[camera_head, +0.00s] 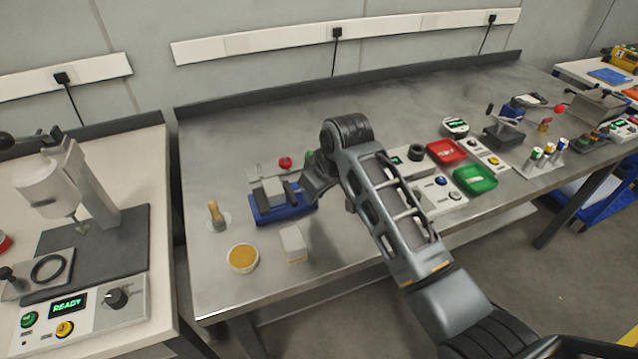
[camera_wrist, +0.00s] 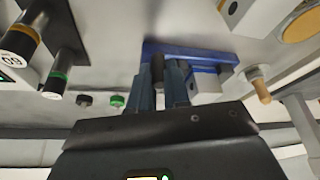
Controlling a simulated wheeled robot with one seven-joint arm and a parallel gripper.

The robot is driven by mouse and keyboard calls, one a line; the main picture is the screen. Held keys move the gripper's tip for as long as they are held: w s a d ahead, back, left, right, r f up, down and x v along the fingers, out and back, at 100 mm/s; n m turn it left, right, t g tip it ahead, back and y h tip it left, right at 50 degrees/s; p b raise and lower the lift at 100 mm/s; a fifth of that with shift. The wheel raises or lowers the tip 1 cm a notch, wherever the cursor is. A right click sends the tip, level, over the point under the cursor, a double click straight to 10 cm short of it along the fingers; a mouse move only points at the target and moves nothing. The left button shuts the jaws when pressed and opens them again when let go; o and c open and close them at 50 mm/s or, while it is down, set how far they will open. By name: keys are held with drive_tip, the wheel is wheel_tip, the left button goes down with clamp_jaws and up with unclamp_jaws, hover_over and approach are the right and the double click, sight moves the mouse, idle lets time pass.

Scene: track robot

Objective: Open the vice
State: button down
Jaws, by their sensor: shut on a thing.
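The vice has a blue base (camera_head: 283,213) and pale grey jaws, and sits on the steel bench at the left. My gripper (camera_head: 306,192) is at the vice's right side, and my arm hides part of that end. In the wrist view, the blue vice base (camera_wrist: 195,48) lies just past my gripper's fingers (camera_wrist: 160,75). The fingers are shut on the dark vice handle (camera_wrist: 157,66), which shows between them. Most of the handle is hidden by the fingers, and the jaw gap is not clear.
A wooden-handled brush (camera_head: 215,213), a yellow-filled round dish (camera_head: 243,258) and a pale block (camera_head: 293,243) stand near the vice. Red (camera_head: 446,151) and green (camera_head: 475,179) trays lie right of my arm. The bench's left rear is clear.

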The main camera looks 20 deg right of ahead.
drive_tip(key=shift+a+m, duration=0.3)
drive_tip(key=shift+a, duration=0.05)
idle(0.3)
drive_tip(key=c, duration=1.1)
unclamp_jaws()
drive_tip(key=a+v, duration=0.1)
drive_tip(key=v, duration=0.6)
drive_tip(key=shift+d+r, duration=0.3)
drive_tip(key=shift+d, duration=0.15)
drive_tip(key=shift+s, duration=0.3)
